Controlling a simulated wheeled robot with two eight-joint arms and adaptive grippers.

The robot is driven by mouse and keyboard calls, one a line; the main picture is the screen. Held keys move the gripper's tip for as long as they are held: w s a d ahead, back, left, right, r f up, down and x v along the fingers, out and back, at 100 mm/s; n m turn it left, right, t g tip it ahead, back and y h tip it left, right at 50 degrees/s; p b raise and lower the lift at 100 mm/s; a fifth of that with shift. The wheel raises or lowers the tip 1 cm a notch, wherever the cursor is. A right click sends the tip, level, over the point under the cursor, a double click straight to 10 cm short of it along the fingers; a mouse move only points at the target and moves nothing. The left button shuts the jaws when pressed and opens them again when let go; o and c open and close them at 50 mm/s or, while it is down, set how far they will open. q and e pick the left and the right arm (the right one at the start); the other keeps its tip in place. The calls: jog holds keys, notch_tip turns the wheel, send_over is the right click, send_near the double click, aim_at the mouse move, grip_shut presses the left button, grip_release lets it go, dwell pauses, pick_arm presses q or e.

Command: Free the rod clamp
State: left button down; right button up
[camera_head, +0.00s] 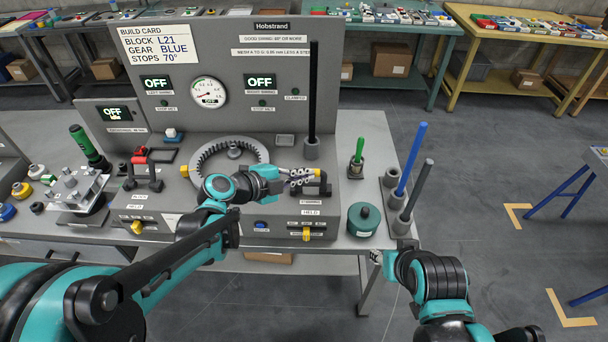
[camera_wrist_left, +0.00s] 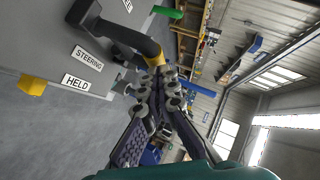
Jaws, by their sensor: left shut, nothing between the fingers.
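The rod clamp is a black handle (camera_head: 325,187) with a yellow end, on the grey bench unit above labels reading STEERING and HELD. The handle also shows in the left wrist view (camera_wrist_left: 128,36), with the labels beside it. A tall black rod (camera_head: 313,90) stands upright in a grey socket just behind the clamp. My left gripper (camera_head: 303,177) is shut and empty at the yellow end of the handle. In the left wrist view its fingertips (camera_wrist_left: 157,78) overlap that end; I cannot tell whether they touch. My right gripper (camera_head: 376,258) is low at the bench's right edge, too small to read.
A ring gear (camera_head: 229,158) lies left of my left gripper. A second black handle (camera_head: 143,172) with a red part is further left. A green round container (camera_head: 364,219), a blue rod (camera_head: 411,158) and a grey rod (camera_head: 417,190) stand to the right. Open floor lies beyond.

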pick_arm(q)
jog(key=w+g+p, duration=0.1)
jog(key=w+r+n+g+p, duration=0.1)
jog(key=shift+w+y+p, duration=0.3)
jog(key=shift+w+p, duration=0.1)
jog(key=shift+w+f+n+g+p, duration=0.2)
jog(key=shift+w+n+g+p, duration=0.3)
jog(key=shift+w, duration=0.45)
jog(key=shift+w+f+n+g+p, duration=0.2)
jog(key=shift+w+n+g, duration=0.2)
jog(key=shift+w+g, duration=0.4)
jog(key=shift+w, duration=0.2)
jog(key=shift+s+f, duration=0.1)
